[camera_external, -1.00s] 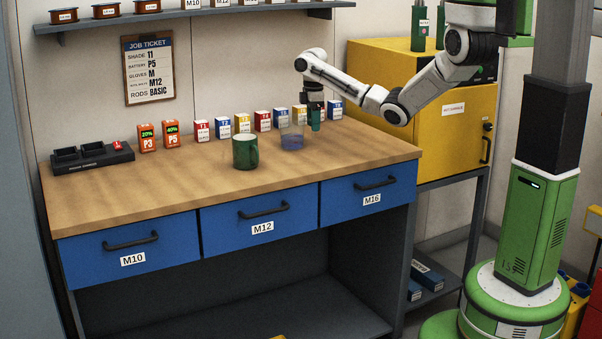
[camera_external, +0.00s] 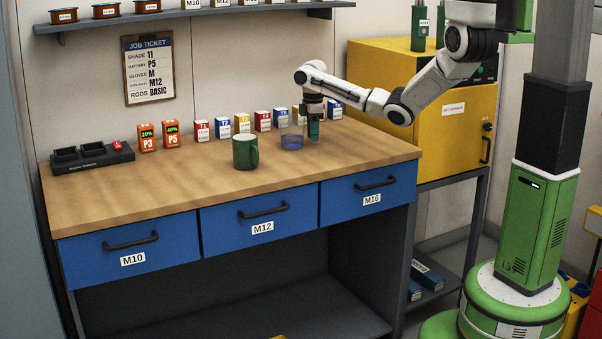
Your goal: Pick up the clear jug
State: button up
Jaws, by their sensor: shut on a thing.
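The clear jug (camera_external: 291,141) stands upright on the workbench top, see-through with a blue tint at its lower part. My gripper (camera_external: 313,133) points down at the jug's right side, its greenish fingers low near the bench top. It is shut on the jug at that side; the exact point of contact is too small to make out. The jug appears to rest on the bench.
A row of small labelled boxes (camera_external: 242,123) stands behind the jug, some close to my gripper. Orange battery packs (camera_external: 147,138) and a black charger (camera_external: 92,158) are at left. A yellow cabinet (camera_external: 450,125) stands right of the workbench (camera_external: 190,192). The front of the bench is clear.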

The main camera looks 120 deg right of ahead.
grip_shut()
jog(key=shift+r, duration=0.25)
